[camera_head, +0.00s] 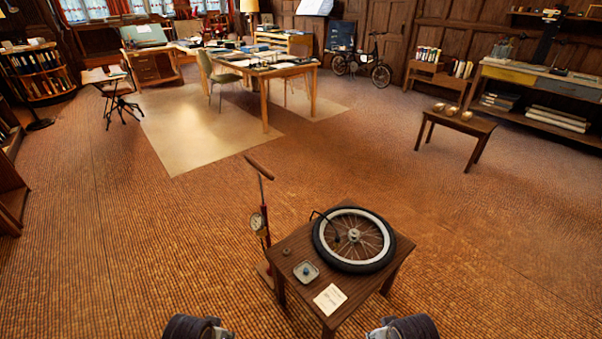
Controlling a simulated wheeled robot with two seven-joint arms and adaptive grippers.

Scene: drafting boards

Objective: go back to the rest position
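Dark, rounded parts of my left arm or gripper (197,327) show at the bottom edge, left of the small wooden table. Matching parts of my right arm or gripper (404,328) show at the bottom edge, to the right of that table's front corner. Both are cut off by the frame. No fingertips can be made out, and I see nothing held in either. Both appear apart from the table.
The small table (350,299) bears a bicycle wheel (328,255), a small tin (306,271) and a paper card (329,299). A floor pump (259,222) stands at its left. A low table (457,122) is far right. Carpet (110,260) lies clear around.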

